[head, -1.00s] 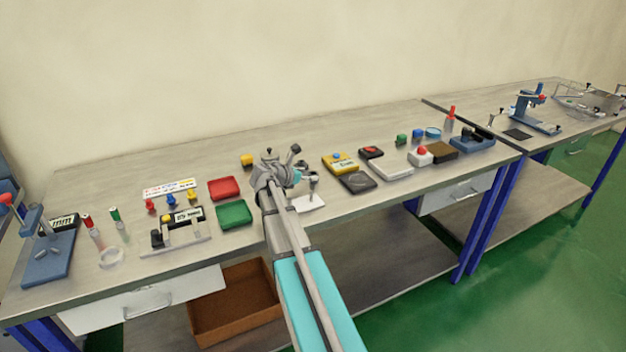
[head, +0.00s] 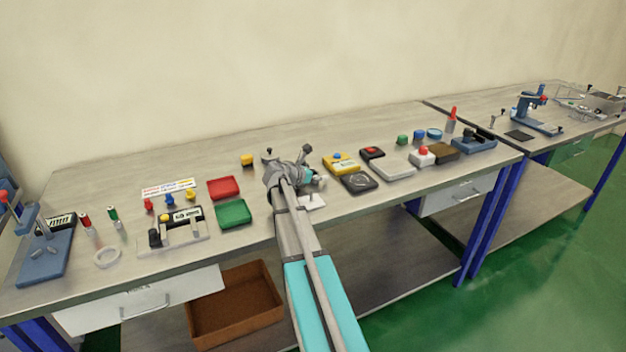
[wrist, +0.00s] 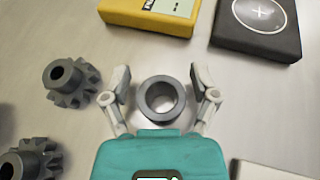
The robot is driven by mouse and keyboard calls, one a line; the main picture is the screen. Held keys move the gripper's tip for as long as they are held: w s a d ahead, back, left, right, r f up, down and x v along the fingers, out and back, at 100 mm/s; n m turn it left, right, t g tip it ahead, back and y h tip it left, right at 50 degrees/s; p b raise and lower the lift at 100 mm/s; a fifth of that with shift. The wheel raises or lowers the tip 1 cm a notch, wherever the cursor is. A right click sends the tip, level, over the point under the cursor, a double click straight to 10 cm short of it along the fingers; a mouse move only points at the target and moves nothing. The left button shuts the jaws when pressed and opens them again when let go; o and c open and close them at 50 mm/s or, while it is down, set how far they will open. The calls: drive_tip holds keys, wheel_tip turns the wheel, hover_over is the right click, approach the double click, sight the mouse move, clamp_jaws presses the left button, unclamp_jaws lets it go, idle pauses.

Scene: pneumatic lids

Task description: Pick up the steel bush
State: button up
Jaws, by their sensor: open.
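The steel bush (wrist: 144,103) is a dark grey ring standing on the bench in the middle of the wrist view, its hole facing up. My gripper (wrist: 162,82) is open, with one finger on each side of the bush. A gap shows between each finger and the ring, and the fingers do not appear to touch it. In the head view my arm hides the bush and the fingertips.
Two dark gears (wrist: 72,84) lie left of the bush. A yellow box (wrist: 150,17) and a black box (wrist: 256,27) lie beyond it. A white plate (wrist: 270,170) is at lower right. Red (head: 223,188) and green (head: 233,213) trays lie left of my arm.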

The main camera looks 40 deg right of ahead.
clamp_jaws()
idle(0.5)
drive_tip(key=shift+r, duration=0.15)
wheel_tip(320, 180, up, 3)
drive_tip(key=p, duration=0.3)
drive_tip(key=s+a+r+p, duration=0.4)
drive_tip(key=s+r+p, duration=0.5)
drive_tip(key=s, duration=0.4)
drive_tip(key=shift+s+r+p, duration=0.2)
drive_tip(key=shift+r+p, duration=0.15)
drive_tip(key=shift+p, duration=0.2)
